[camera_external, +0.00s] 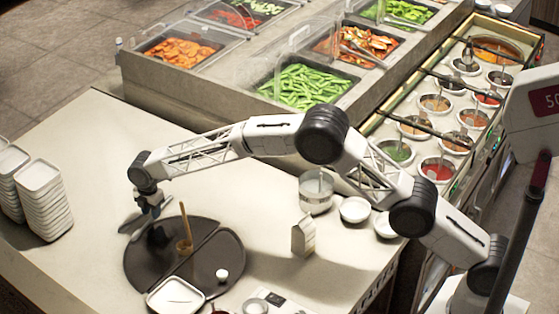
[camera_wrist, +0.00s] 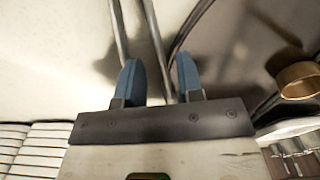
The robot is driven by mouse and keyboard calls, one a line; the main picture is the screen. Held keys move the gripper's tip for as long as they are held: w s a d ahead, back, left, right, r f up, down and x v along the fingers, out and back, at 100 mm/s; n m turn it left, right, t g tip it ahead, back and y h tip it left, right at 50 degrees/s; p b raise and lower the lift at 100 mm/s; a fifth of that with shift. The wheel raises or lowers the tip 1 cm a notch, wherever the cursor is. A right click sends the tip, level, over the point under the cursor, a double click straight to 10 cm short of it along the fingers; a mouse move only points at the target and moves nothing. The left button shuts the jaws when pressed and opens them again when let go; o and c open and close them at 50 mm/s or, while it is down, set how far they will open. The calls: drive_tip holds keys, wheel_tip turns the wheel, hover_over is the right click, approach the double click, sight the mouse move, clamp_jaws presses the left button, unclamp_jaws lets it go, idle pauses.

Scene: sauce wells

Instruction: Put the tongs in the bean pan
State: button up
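The metal tongs (camera_external: 132,221) lie on the pale counter at the left edge of the dark round board. In the wrist view, thin metal bars of the tongs (camera_wrist: 153,35) run up past and between my fingers. My gripper (camera_external: 153,207) points down close to the tongs. Its two blue fingers (camera_wrist: 157,60) stand apart with a bar in the gap, and I see no clear grip on it. The bean pan (camera_external: 263,88), filled with green beans, is set in the food bar at the upper middle, far from my gripper.
The dark round board (camera_external: 222,258) carries a small brown pot with a stick (camera_external: 184,245). A white square dish (camera_external: 175,298) is in front. Stacked white dishes (camera_external: 42,200) stand left. A carton (camera_external: 303,236) and metal pot (camera_external: 316,192) stand right. A clear guard rises by the bean pan.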

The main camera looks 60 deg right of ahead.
drive_tip(key=shift+f, duration=1.15)
clamp_jaws()
